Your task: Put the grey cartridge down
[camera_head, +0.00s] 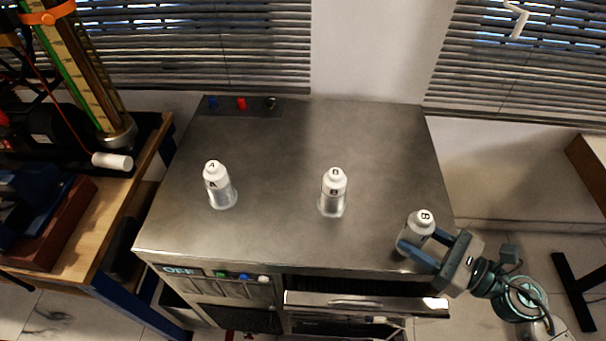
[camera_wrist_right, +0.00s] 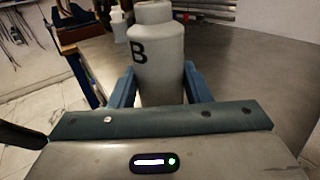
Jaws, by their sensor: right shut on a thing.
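A grey-white cartridge (camera_head: 421,222) with a dark mark on its cap is at the right front of the metal worktop. My right gripper (camera_head: 419,241) is shut on it from the right front. The cartridge also shows in the right wrist view (camera_wrist_right: 157,55), upright between the blue fingers and marked B. Its base is hidden by the fingers and gripper body, so I cannot tell whether it touches the worktop. My left gripper is not in view.
The metal worktop (camera_head: 275,160) holds two more white bottles, one marked A (camera_head: 217,184) at left and one in the middle (camera_head: 333,190). The worktop between them is clear. A wooden bench (camera_head: 115,205) with equipment stands at left. A handled front panel (camera_head: 365,302) is below the worktop's front edge.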

